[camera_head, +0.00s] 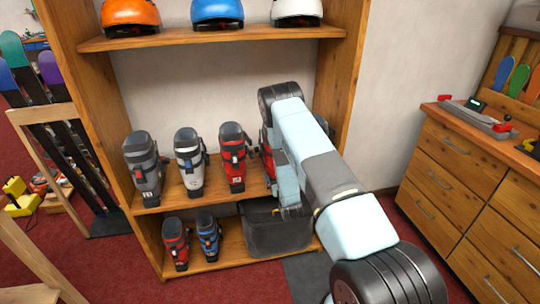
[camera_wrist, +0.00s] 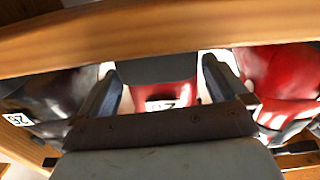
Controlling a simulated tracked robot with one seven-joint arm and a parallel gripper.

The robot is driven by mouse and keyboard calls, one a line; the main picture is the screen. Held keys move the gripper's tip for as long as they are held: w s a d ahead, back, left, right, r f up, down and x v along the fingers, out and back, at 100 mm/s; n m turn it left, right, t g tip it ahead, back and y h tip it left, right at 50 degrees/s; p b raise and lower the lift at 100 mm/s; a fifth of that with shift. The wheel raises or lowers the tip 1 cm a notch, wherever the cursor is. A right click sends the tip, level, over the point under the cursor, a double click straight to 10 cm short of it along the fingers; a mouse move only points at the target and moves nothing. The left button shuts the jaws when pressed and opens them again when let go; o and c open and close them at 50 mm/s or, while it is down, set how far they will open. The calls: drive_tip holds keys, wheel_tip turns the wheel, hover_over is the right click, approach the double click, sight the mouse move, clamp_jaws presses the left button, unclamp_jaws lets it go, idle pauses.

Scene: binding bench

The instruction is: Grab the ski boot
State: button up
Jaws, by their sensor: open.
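A red ski boot (camera_wrist: 160,92) with a dark cuff and a white number tag shows in the middle of the wrist view. My gripper (camera_wrist: 161,68) is open, with one dark finger on each side of this boot. I cannot tell whether the fingers touch it. In the head view, a red boot (camera_head: 267,150) is mostly hidden behind my arm, and my gripper is hidden there too. A grey boot (camera_head: 144,165), a white boot (camera_head: 189,160) and another red boot (camera_head: 233,155) stand in a row to its left.
Close neighbours are a dark boot (camera_wrist: 55,100) and a red boot (camera_wrist: 280,85). A wooden board (camera_wrist: 160,32) crosses above. Small red (camera_head: 176,243) and blue (camera_head: 209,236) boots and a dark bin (camera_head: 275,232) are below; drawers (camera_head: 465,195) stand right.

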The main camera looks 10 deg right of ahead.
drive_tip(key=shift+w, duration=0.8)
drive_tip(key=c, duration=1.6)
